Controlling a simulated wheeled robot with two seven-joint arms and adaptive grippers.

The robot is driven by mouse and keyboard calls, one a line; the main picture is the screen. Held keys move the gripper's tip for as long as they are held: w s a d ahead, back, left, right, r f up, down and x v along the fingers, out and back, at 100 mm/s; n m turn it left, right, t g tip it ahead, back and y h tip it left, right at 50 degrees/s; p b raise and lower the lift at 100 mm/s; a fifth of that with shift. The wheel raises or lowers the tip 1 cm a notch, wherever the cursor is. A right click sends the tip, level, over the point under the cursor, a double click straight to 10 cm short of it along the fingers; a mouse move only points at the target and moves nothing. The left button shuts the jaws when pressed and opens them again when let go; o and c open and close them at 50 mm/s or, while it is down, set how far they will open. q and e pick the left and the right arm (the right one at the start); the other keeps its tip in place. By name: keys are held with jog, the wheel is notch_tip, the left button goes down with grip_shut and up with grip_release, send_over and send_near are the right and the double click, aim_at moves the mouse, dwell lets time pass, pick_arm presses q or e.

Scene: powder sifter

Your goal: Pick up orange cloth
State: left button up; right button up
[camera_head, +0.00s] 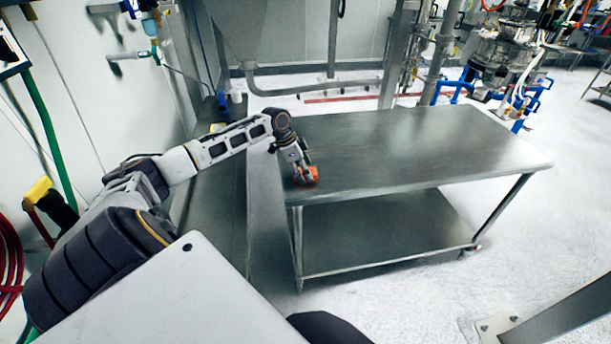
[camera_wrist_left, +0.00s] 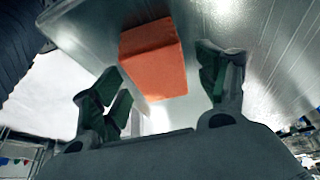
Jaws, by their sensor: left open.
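The orange cloth (camera_head: 306,176) is a folded, block-like piece lying on the metal table (camera_head: 420,150) near its left front corner. In the left wrist view the orange cloth (camera_wrist_left: 153,58) lies ahead of and between the spread fingers, closer to the upper middle. My left gripper (camera_head: 300,170) is right at the cloth in the head view and hides part of it. In the wrist view my left gripper (camera_wrist_left: 160,95) is open, with clear space between its fingers and nothing held. My right gripper does not show.
The rest of the tabletop is bare. The table has an empty lower shelf (camera_head: 385,235). A metal surface (camera_head: 215,200) stands left of the table, close to the wall. Pipes and a hopper (camera_head: 275,35) stand behind. White floor is open to the right.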

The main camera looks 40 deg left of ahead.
pick_arm(q)
jog(key=shift+w+d+f, duration=0.2)
jog(key=shift+f, duration=0.45)
jog(key=c, duration=1.1)
jog(key=shift+r, duration=5.05)
